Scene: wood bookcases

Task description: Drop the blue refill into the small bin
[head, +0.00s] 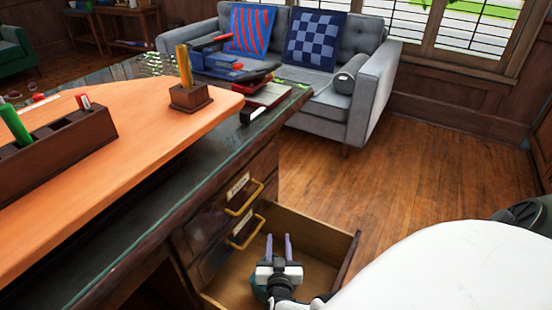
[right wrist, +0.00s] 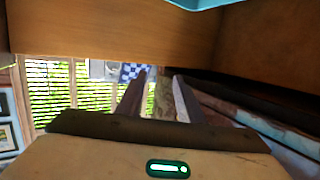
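My right gripper (head: 279,237) is over the open drawer in the head view, fingers pointing away from me. Its two fingers stand apart with nothing between them; the right wrist view also shows the gap between the fingers (right wrist: 160,88). A teal rounded thing (head: 258,286) shows partly beside the gripper, and I cannot tell what it is. A light blue edge (right wrist: 195,3) shows at the top of the right wrist view, mostly cut off. I cannot make out the blue refill or the small bin for certain. My left gripper is not in view.
The open wooden drawer (head: 318,238) juts from the dark desk (head: 130,215). On the orange desktop (head: 120,160) stand a dark organizer (head: 60,145) with a green marker (head: 14,124) and a small pencil holder (head: 190,97). A grey sofa (head: 330,108) stands behind.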

